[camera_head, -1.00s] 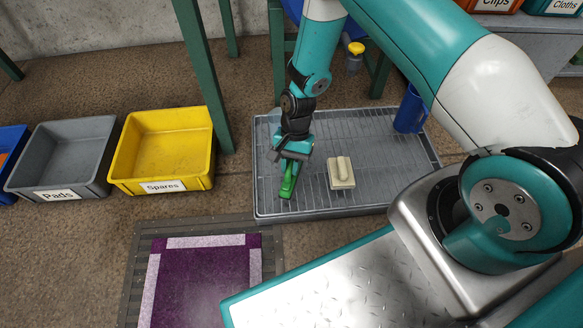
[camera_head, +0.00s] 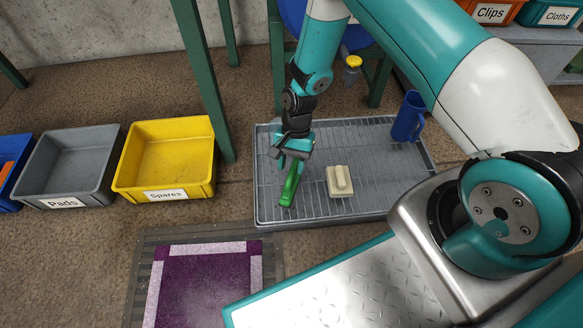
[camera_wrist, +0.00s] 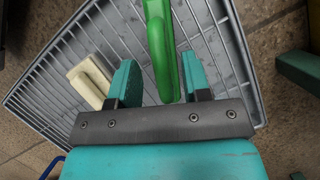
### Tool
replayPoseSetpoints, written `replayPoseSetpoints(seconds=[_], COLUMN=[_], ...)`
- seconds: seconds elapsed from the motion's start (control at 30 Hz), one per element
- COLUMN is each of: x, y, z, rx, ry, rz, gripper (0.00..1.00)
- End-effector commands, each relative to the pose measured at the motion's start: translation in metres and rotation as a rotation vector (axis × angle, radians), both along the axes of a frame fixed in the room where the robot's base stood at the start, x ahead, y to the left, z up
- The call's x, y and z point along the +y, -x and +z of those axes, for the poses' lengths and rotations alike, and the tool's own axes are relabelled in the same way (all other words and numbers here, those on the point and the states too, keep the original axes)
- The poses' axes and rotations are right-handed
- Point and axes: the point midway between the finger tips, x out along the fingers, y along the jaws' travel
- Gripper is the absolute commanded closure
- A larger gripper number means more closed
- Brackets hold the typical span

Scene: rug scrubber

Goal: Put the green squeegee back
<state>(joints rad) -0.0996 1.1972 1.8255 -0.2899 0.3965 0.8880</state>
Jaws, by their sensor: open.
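The green squeegee (camera_head: 290,186) lies on the grey grated tray (camera_head: 262,205), in its left part. In the wrist view the squeegee (camera_wrist: 161,45) runs up between the two fingers and out of the top of the picture. My gripper (camera_head: 291,160) is open just above and behind the squeegee's far end. In the wrist view my gripper (camera_wrist: 158,80) shows its fingers apart, the right one closer to the squeegee. I cannot tell if any finger touches it.
A cream block with a handle (camera_head: 340,181) lies on the tray right of the squeegee. A blue jug (camera_head: 408,117) stands at the tray's back right. Yellow Spares bin (camera_head: 165,190) and grey Pads bin (camera_head: 62,190) are at left. A green table leg (camera_head: 205,80) rises beside the tray.

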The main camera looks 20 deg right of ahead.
Motion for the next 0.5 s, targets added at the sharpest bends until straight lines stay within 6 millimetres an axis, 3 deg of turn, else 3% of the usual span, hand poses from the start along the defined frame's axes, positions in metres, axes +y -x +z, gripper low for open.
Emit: replayPoseSetpoints(seconds=[0.03, 0.2, 0.5], x=[-0.003, -0.012, -0.019], y=[-0.005, -0.016, -0.027], z=[0.021, 0.054, 0.085], rx=[-0.003, -0.003, -0.007], ry=[0.000, 0.000, -0.004], rz=[-0.003, -0.001, 0.008], gripper=[0.56, 0.56, 0.56])
